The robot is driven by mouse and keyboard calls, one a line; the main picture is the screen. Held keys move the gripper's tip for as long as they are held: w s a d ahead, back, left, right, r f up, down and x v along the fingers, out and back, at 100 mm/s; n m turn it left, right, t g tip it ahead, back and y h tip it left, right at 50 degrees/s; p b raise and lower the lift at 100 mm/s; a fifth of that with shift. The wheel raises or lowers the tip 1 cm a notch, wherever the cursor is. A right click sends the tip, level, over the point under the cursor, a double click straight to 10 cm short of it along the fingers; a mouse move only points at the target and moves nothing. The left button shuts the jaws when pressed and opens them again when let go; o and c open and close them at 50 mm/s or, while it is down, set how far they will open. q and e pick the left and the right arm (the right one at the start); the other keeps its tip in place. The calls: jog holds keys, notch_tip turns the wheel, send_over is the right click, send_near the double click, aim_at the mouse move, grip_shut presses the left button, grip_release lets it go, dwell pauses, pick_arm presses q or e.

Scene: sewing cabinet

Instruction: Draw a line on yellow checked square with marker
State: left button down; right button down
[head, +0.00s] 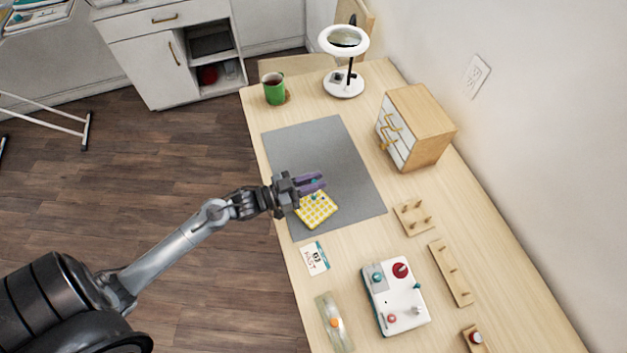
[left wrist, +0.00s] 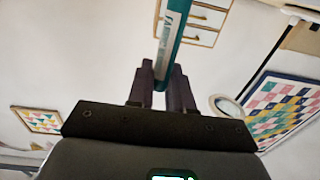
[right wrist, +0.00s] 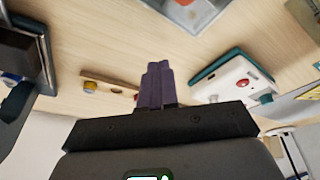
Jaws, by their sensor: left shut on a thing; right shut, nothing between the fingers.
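The yellow checked square (head: 317,212) lies on the grey mat (head: 325,155), near the mat's front left part. My left gripper (head: 312,183) is over the mat, at the far edge of the square in the head view. It is shut on a teal marker (left wrist: 172,45), which stands out between its purple fingers in the left wrist view. In the head view the fingers mostly hide the marker, and I cannot tell whether its tip touches the square. No line on the square can be made out. My right gripper (right wrist: 155,85) is shut and empty; it shows only in its own wrist view.
A white box with knobs (head: 396,295), a small card (head: 314,258) and wooden peg racks (head: 451,273) lie nearer on the table. A drawer cabinet (head: 417,127), a lamp (head: 343,84) and a green mug (head: 274,90) stand farther back. The mat's far part is clear.

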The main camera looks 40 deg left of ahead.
pick_arm(q)
jog(key=shift+s+d+p, duration=0.15)
jog(key=shift+d+p, duration=0.65)
jog(key=shift+d, duration=0.25)
dwell(0.9)
jog(key=shift+d, duration=0.2)
dwell(0.5)
jog(key=shift+d+p, duration=0.3)
jog(key=shift+p, duration=0.1)
jog(key=shift+s, duration=0.1)
jog(key=shift+d+p, duration=0.35)
jog(key=shift+d, duration=0.2)
dwell(0.6)
dwell(0.5)
jog(key=shift+s+d, duration=0.1)
jog(key=shift+d, duration=0.2)
jog(key=shift+d+p, duration=0.15)
jog(key=shift+p, duration=0.2)
jog(key=shift+r+p, duration=0.25)
jog(key=shift+p, duration=0.2)
dwell(0.3)
